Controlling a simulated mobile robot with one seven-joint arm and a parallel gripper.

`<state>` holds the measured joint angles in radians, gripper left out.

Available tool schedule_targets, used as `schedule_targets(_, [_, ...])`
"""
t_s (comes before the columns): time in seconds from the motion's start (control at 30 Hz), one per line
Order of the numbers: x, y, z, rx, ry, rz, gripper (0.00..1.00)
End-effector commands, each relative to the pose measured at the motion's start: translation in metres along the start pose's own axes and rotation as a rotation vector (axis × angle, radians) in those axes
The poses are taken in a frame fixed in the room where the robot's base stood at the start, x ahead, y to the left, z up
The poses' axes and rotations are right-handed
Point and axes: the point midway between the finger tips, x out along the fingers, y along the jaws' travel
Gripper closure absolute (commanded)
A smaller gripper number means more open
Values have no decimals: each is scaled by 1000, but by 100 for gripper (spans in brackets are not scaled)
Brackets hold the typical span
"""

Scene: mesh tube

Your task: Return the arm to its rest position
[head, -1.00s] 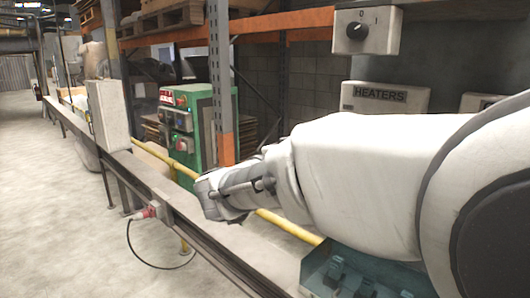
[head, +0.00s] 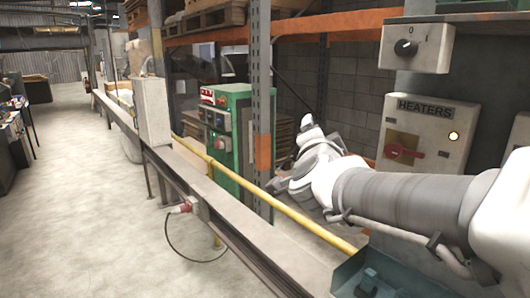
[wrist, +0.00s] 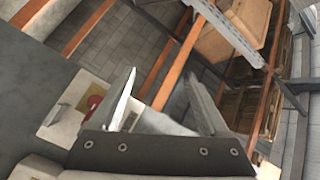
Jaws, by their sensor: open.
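My arm (head: 385,200) reaches in from the right edge of the head view and bends at its far end. My gripper (wrist: 161,73) shows in the wrist view with two fingers apart and nothing between them. In the head view I cannot make out the fingers clearly at the arm's far end. The HEATERS box (head: 428,135), with a red switch and a lit lamp, is above and right of the arm. It also shows tilted at the left of the wrist view (wrist: 72,112).
A yellow rail (head: 285,208) runs along the bench (head: 222,208) below the arm. A green machine (head: 232,130) and a rack post (head: 261,95) stand behind. A grey box with a dial (head: 416,47) is at top right. The floor (head: 90,190) at left is clear.

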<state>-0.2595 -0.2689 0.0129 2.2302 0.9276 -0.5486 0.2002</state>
Motion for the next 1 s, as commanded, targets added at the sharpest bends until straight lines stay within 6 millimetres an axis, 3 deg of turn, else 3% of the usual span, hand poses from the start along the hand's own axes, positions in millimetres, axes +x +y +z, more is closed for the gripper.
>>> schedule_targets(0.1, [-21, -7, 11, -135, -161, -22, 21])
schedule_targets(0.2, [-43, -1, 24, -263, -298, -20, 21])
schedule_targets(0.47, [-116, 50, 41, -614, -633, 75, 21])
schedule_targets(0.7, [-192, 120, 26, -892, -892, 266, 21])
schedule_targets(0.8, [-215, 141, 17, -962, -962, 339, 21])
schedule_targets(1.0, [-236, 159, 8, -1017, -1023, 410, 21])
